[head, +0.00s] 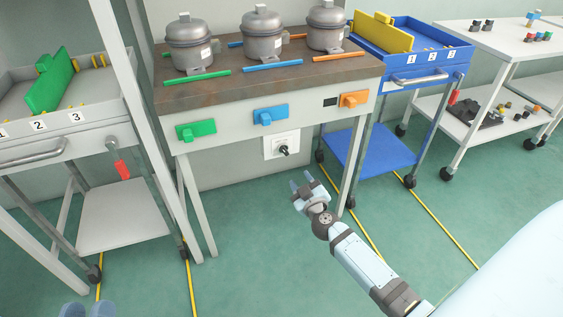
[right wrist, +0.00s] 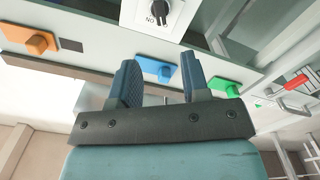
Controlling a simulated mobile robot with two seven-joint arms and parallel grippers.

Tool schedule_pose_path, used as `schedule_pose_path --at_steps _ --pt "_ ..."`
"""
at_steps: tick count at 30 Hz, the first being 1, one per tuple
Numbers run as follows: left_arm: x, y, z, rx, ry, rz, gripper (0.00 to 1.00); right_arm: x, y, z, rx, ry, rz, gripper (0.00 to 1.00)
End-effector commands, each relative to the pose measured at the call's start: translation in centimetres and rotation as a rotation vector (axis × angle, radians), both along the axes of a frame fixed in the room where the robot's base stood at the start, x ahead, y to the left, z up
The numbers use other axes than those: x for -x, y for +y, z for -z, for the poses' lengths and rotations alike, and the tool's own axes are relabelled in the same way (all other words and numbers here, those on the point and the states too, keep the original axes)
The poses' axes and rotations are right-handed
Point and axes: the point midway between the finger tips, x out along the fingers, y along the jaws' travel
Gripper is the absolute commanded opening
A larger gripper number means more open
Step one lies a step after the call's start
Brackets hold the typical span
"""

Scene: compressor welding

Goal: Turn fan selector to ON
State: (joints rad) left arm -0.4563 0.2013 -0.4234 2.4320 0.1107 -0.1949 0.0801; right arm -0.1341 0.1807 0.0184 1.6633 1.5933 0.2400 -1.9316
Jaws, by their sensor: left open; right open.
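The fan selector (head: 281,145) is a white plate with a black knob, low on the wall under the workbench. In the right wrist view the fan selector (right wrist: 160,14) is at the top edge, partly cut off, with lettering beside the knob; I cannot tell the knob's setting. My right gripper (head: 304,184) is open and empty, in front of and below the selector, apart from it. In the wrist view its two blue fingers (right wrist: 158,80) stand apart. Two bluish tips of my left gripper (head: 86,311) show at the bottom left edge, far from the selector.
The workbench (head: 350,70) carries several grey compressors; its front has green (head: 196,129), blue (head: 270,115) and orange (head: 354,99) switches. A bench leg (head: 350,170) stands right of the selector. A blue cart (head: 369,150) is at right, a grey cart (head: 122,216) at left.

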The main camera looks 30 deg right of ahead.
Motion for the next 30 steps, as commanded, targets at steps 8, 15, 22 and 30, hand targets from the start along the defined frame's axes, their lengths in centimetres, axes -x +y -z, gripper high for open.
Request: schedule_pose_path --at_steps 8,15,22,30 --pt "-0.2 -0.1 2.1 -0.028 0.052 0.015 0.43 -5.1 -1.2 0.0 -0.003 -0.006 -0.001 0.43" --pt "-0.3 -0.3 4.3 -0.060 0.114 0.036 0.43 -9.8 -2.2 0.1 -0.002 -0.004 -0.002 0.43" --pt "-0.3 -0.4 5.6 -0.083 0.155 0.050 0.43 -12.3 -2.9 -0.1 0.000 -0.003 -0.002 0.43" --pt "-0.3 -0.5 5.7 -0.087 0.163 0.053 0.43 -12.8 -3.0 -0.1 -0.001 -0.001 -0.003 0.43"
